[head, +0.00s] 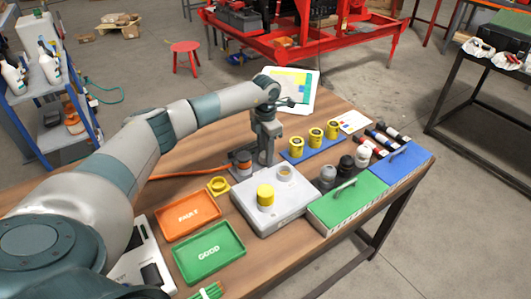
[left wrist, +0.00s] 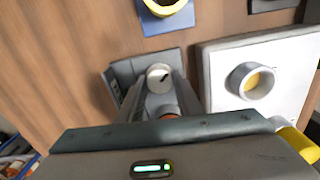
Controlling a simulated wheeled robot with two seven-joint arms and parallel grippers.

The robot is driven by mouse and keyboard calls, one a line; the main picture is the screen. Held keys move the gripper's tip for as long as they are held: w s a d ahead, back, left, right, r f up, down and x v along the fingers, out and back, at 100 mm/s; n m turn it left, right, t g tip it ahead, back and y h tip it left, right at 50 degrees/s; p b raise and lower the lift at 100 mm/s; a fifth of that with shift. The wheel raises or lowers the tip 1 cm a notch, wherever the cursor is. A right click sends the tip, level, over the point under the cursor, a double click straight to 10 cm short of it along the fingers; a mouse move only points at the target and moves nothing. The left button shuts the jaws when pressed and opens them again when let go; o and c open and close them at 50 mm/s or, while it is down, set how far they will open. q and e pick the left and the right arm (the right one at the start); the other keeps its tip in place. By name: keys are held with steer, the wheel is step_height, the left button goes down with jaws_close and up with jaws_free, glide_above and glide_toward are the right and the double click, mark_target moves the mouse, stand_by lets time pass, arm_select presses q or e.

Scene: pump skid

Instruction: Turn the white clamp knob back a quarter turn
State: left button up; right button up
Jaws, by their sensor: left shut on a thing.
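The white clamp knob (left wrist: 159,73) shows in the left wrist view, a small round top with a dark mark on it. It sits on a grey fixture (left wrist: 125,72) on the wooden table. My left gripper (head: 265,160) points down at this fixture, behind the pale box in the head view. Its two fingers lie on either side of the knob and are shut on it. In the head view the fingers and the fixture hide the knob. My right gripper is in neither view.
A pale box (head: 290,205) with a yellow cap (head: 265,194) stands close to the gripper. Yellow cups stand on a blue strip (head: 318,145) behind. An orange tray (head: 188,215), a green tray (head: 208,252) and a yellow ring (head: 218,185) lie nearby. An orange hose (head: 185,172) runs left.

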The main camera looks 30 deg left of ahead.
arm_select(q)
steer(key=shift+n, duration=0.5)
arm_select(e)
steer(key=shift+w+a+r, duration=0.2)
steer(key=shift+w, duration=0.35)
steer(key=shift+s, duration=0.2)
arm_select(q)
steer(key=o, duration=1)
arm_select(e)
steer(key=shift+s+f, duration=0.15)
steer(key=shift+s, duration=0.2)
arm_select(q)
steer(key=shift+o, duration=0.2)
steer(key=shift+r, duration=0.1)
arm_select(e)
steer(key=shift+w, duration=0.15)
arm_select(q)
steer(key=shift+r+b, duration=0.3)
steer(key=shift+r, duration=0.3)
step_height(320, 180, up, 16)
steer(key=b, duration=0.3)
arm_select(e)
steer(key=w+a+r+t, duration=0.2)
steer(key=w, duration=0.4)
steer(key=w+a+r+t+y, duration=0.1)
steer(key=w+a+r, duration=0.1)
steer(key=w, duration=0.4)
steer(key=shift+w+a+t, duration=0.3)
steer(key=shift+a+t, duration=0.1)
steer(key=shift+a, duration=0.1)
